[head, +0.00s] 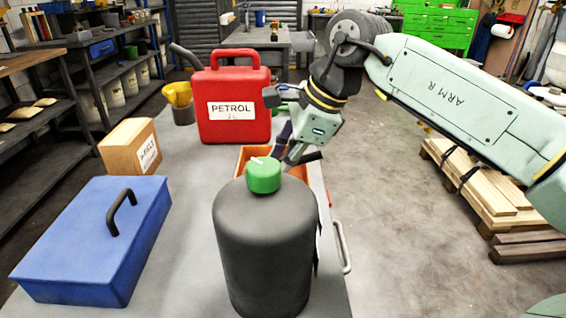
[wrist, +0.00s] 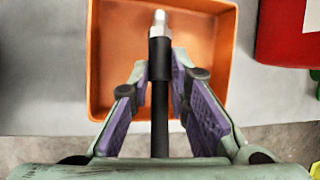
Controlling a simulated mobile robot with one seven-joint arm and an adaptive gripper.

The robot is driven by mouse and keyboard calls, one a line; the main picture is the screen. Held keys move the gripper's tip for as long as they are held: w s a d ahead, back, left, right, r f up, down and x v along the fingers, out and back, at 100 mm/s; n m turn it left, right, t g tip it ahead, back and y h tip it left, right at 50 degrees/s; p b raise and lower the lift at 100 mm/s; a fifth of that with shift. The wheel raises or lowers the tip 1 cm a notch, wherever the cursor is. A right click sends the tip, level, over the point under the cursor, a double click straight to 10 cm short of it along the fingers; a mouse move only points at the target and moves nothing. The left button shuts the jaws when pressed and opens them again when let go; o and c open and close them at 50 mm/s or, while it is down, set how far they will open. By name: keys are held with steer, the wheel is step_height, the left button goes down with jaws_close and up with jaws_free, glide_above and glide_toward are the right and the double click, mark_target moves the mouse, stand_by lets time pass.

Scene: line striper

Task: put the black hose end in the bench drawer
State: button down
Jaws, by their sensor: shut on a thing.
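My gripper (wrist: 160,78) is shut on the black hose end (wrist: 160,120), a thin black tube with a silver tip, which lies between the purple-padded fingers. In the wrist view the tip is over an orange open tray (wrist: 102,60); I cannot tell how high above it. In the head view my gripper (head: 290,160) is at the tray (head: 243,158), behind the large grey bottle with a green cap, which hides much of the tray. A pale handle (head: 342,247) shows at the bench's right side; I cannot tell whether a drawer there is open.
The grey bottle (head: 265,245) stands close in front. A red petrol can (head: 233,120), a yellow funnel (head: 178,95), a cardboard box (head: 130,146) and a blue toolbox (head: 95,235) are on the bench (head: 180,250). Floor is clear to the right, before stacked planks (head: 490,190).

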steer(key=shift+f, duration=0.4)
steer(key=shift+f, duration=0.1)
steer(key=shift+f, duration=0.2)
steer(key=c, duration=1.5)
jaws_free()
steer(key=shift+r, duration=0.1)
